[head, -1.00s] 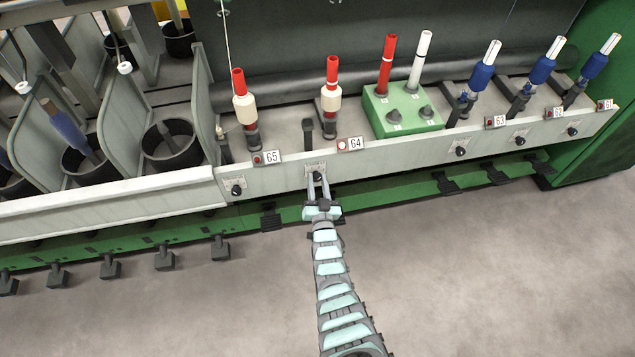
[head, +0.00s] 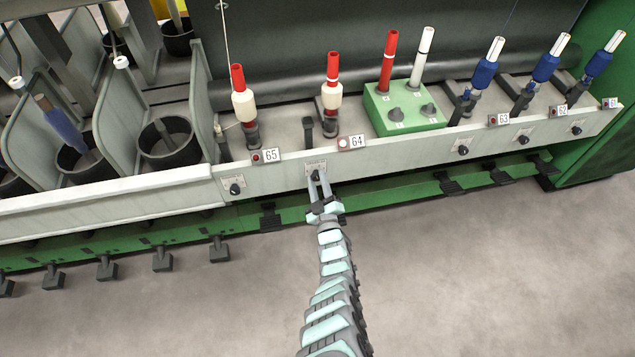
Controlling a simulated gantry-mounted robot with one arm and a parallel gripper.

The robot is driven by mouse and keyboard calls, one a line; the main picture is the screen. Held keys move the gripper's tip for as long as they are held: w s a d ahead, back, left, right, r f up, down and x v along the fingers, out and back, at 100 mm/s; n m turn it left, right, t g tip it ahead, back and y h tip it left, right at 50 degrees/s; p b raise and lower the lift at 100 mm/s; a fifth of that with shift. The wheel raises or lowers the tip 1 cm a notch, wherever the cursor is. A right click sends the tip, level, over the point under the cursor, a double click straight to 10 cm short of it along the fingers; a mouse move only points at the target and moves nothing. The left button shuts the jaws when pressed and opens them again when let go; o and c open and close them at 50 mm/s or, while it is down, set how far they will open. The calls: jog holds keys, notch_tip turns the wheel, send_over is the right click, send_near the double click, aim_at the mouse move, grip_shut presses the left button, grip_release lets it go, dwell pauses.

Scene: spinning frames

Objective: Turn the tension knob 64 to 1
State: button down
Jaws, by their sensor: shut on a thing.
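The tension knob 64 (head: 315,175) is a small black knob with a pale scale plate behind it. It sits on the light grey front rail, below and left of the white label 64 (head: 357,141). My gripper (head: 316,179) reaches up to it from below, with its two slim fingers closed on the knob, one on each side. The fingers partly cover the knob, and its pointer setting is too small to read.
Knob 65 (head: 235,189) is to the left and knob 63 (head: 463,150) to the right on the same rail (head: 400,151). Black pedals (head: 270,217) jut out from the green lower beam. A green box (head: 404,112) with two bobbins stands above the rail. The floor in front is clear.

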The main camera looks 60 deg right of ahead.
jog(key=shift+f+n, duration=0.1)
jog(key=shift+n, duration=1.2)
jog(key=shift+b, duration=0.3)
jog(key=c, duration=1.1)
grip_release()
jog(key=p+v, duration=0.4)
jog(key=v, duration=0.6)
jog(key=shift+s+a+p, duration=0.25)
jog(key=shift+s+p, duration=0.1)
jog(key=shift+w, duration=0.1)
